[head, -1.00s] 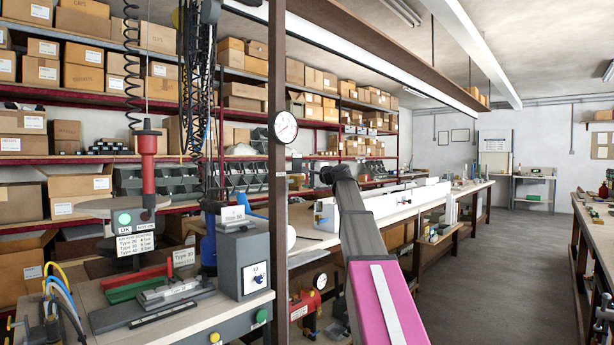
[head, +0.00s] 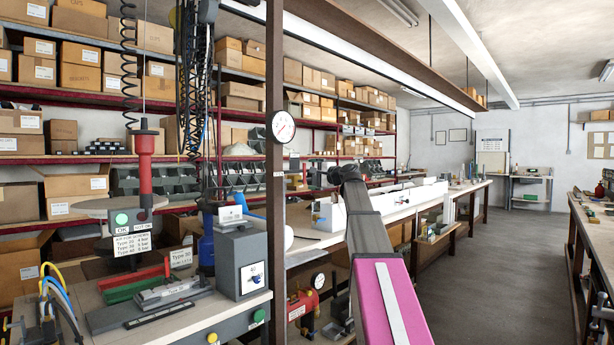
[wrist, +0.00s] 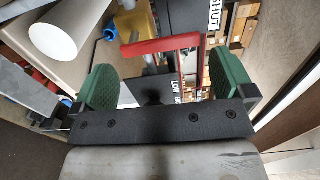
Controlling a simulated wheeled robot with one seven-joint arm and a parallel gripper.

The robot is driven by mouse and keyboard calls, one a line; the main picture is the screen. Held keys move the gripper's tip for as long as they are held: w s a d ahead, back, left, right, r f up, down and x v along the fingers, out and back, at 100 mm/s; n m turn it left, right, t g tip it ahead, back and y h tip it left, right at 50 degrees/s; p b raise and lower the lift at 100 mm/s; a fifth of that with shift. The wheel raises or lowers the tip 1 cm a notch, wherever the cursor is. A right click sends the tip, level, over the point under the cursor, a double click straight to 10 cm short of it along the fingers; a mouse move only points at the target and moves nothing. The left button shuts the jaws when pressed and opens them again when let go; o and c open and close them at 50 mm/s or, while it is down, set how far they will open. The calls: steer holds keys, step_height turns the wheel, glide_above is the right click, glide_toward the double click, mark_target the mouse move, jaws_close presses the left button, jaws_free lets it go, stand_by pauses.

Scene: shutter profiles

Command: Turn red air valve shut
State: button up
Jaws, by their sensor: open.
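A red bar-shaped handle (wrist: 160,45) shows in the wrist view, running across in front of my gripper and bending down at its right end. I take it to be the red air valve's lever. My gripper (wrist: 163,84) has its two green pads wide apart. The handle lies just beyond the pads, roughly in line with the gap; whether any of it is between them I cannot tell. A white label reading SHUT (wrist: 216,14) is above right of it, and a partly hidden label starting LOW (wrist: 177,84) is below. In the head view the gripper cannot be made out beyond my arm.
In the wrist view a white cylinder (wrist: 56,37) is at upper left, with a blue tube beside it. In the head view a dark post (head: 276,200) stands left of my arm. A red unit with a gauge (head: 301,304) sits below the bench. The aisle at right is clear.

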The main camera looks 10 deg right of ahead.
steer(key=v, duration=0.6)
steer(key=s+a+f+n+g+h, duration=0.2)
steer(key=s+a+f+g, duration=0.1)
steer(key=f, duration=1.1)
steer(key=s+a+f+n+g+h, duration=0.1)
steer(key=s+a+f+g, duration=0.15)
steer(key=f, duration=1.05)
steer(key=s+a+f+n+g+h, duration=0.2)
steer(key=s+a+f, duration=0.1)
steer(key=f, duration=1.1)
steer(key=s+a+f+n+g+h, duration=0.1)
steer(key=s+f+n+g+h, duration=0.4)
steer(key=s+f, duration=1.8)
step_height(320, 180, down, 4)
steer(key=shift+a+r+n+g+h, duration=0.15)
steer(key=shift+n+g+h, duration=0.25)
steer(key=shift+g, duration=0.65)
